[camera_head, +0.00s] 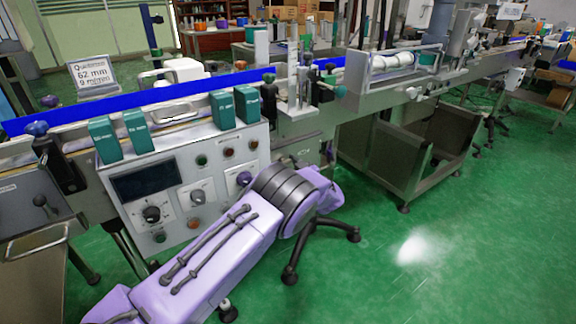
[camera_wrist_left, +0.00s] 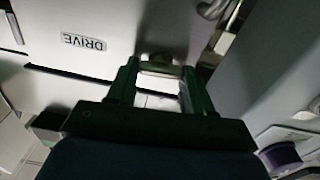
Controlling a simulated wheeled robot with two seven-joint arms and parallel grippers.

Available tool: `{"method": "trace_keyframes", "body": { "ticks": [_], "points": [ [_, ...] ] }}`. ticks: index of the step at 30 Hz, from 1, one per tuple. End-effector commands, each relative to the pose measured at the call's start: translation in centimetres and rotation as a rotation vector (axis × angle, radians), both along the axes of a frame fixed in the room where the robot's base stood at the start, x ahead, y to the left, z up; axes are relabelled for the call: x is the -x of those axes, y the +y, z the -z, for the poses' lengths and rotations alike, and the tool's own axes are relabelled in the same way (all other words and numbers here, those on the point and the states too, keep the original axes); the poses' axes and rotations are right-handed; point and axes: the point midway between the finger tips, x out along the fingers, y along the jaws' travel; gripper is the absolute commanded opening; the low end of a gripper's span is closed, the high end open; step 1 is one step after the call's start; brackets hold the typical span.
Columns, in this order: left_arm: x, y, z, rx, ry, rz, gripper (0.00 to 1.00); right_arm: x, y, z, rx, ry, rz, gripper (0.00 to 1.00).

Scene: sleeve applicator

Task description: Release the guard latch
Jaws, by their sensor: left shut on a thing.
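My left gripper (camera_wrist_left: 158,72) shows in the left wrist view, its two green fingers reaching up to a pale machine panel. The fingers are shut on a small light metal piece (camera_wrist_left: 160,68), which looks like the guard latch. A dark shadow lies just beyond the fingertips, and the latch's mount cannot be made out. A "DRIVE" label (camera_wrist_left: 83,42) is on the panel to the left of the fingers. My right gripper is not in view.
A control box (camera_head: 160,190) with knobs and buttons is left of my arm. Several green boxes (camera_head: 104,140) stand above it along the blue conveyor (camera_head: 70,118). A purple knob (camera_wrist_left: 280,155) is at the lower right in the wrist view. Green floor (camera_head: 440,275) is clear on the right.

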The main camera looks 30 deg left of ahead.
Motion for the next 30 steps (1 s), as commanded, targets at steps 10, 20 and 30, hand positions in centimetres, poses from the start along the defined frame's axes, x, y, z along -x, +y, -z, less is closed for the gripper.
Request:
{"method": "trace_keyframes", "body": {
  "ticks": [10, 20, 30],
  "points": [
    [0.1, 0.1, 0.2, 0.111, -0.260, -0.001, 0.21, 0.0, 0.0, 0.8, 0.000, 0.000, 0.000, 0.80],
    [0.2, 0.1, 0.3, 0.231, -0.552, -0.002, 0.21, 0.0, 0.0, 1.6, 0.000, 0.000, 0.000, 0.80],
    [0.3, 0.1, 0.5, 0.355, -0.850, -0.001, 0.21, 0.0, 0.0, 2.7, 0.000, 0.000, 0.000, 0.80]
  ]
}}
